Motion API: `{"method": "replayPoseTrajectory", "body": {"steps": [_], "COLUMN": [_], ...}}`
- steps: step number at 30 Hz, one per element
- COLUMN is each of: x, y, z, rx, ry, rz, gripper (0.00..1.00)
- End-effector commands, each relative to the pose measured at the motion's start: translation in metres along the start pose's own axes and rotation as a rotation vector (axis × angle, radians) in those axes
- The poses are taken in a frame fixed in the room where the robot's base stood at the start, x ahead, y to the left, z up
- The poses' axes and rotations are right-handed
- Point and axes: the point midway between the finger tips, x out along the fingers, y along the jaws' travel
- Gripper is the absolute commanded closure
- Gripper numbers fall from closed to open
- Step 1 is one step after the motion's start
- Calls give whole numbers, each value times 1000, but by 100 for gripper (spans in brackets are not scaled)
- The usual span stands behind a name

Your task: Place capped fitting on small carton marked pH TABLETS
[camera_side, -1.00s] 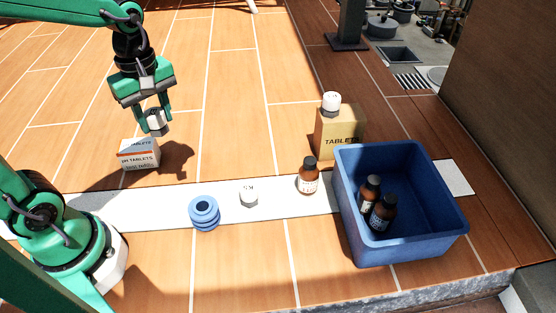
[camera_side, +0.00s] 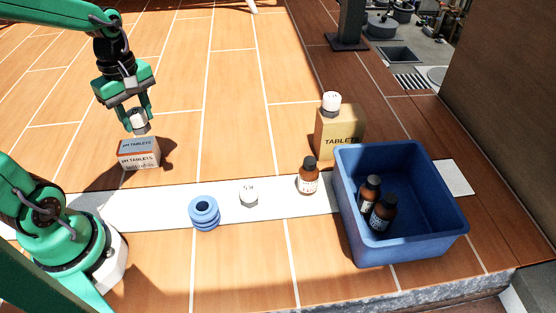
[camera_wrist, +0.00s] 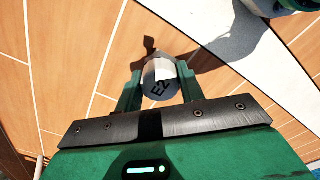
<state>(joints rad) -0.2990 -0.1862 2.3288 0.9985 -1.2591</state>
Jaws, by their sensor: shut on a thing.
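The small carton marked pH TABLETS (camera_side: 139,158), white with an orange band, stands on the tiled floor at the left in the side view. The held fitting is at the carton's back edge in that view, seemingly a little above it; I cannot tell the exact gap. The carton is not clear in the wrist view.
A blue ringed part (camera_side: 204,213), another white fitting (camera_side: 248,195) and a brown bottle (camera_side: 308,177) stand along the white strip. A larger TABLETS carton (camera_side: 341,132) bears a white-capped piece (camera_side: 331,103). A blue crate (camera_side: 430,225) holds two brown bottles.

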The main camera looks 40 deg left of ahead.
Motion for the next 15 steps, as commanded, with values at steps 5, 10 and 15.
{"method": "replayPoseTrajectory", "body": {"steps": [5,10,15], "x": [14,29,41], "y": [-1,-2,-2], "z": [-24,-47,-67], "rx": [-4,-5,-3], "ry": [-1,-1,-2], "rz": [-3,-3,-3], "gripper": [85,85,85]}}
